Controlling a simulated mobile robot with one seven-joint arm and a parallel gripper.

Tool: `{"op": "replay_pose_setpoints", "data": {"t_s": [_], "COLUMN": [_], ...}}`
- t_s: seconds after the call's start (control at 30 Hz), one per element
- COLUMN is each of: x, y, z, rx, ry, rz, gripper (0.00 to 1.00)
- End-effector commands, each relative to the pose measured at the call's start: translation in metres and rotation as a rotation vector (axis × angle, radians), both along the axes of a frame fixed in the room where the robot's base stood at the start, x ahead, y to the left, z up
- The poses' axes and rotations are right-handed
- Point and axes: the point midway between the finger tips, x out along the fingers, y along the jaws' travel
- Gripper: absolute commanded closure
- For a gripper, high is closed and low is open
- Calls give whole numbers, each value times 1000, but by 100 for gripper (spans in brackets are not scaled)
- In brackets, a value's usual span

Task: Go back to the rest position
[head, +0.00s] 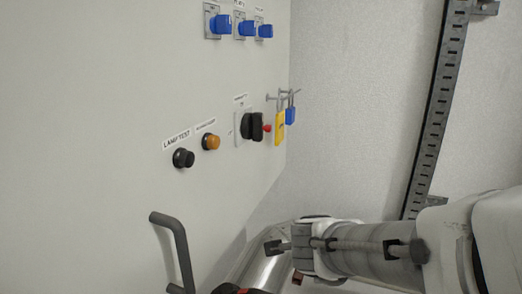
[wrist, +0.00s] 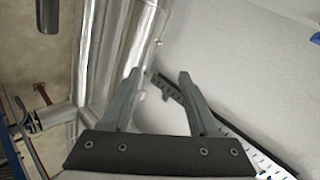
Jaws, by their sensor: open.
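My gripper (wrist: 158,102) shows in the wrist view with its two fingers spread apart and nothing between them. It points toward shiny metal pipes and a grey wall. In the head view my arm reaches in from the lower right, in front of the panel's lower right side. The fingertips cannot be made out clearly there. No task object is named beyond my own arm.
A pale panel (head: 90,90) carries blue switches (head: 220,24), a black button (head: 183,158), an orange button (head: 211,142), a black rotary switch (head: 252,126), a yellow tag (head: 279,128) and a blue padlock (head: 291,115). A dark handle (head: 181,250) juts out below. Metal pipes (wrist: 134,45) run close to my gripper.

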Motion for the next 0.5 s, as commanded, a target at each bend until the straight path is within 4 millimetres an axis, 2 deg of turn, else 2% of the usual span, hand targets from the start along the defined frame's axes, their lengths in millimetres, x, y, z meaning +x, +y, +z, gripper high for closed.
{"op": "replay_pose_setpoints", "data": {"t_s": [0.1,0.23,0.37,0.5], "x": [10,5,-14,-46], "y": [23,51,73,84], "z": [22,39,43,34], "rx": [-48,-126,-229,-360], "ry": [-86,-130,-123,-57], "rz": [226,475,709,936], "gripper": [39,39,39,39]}}
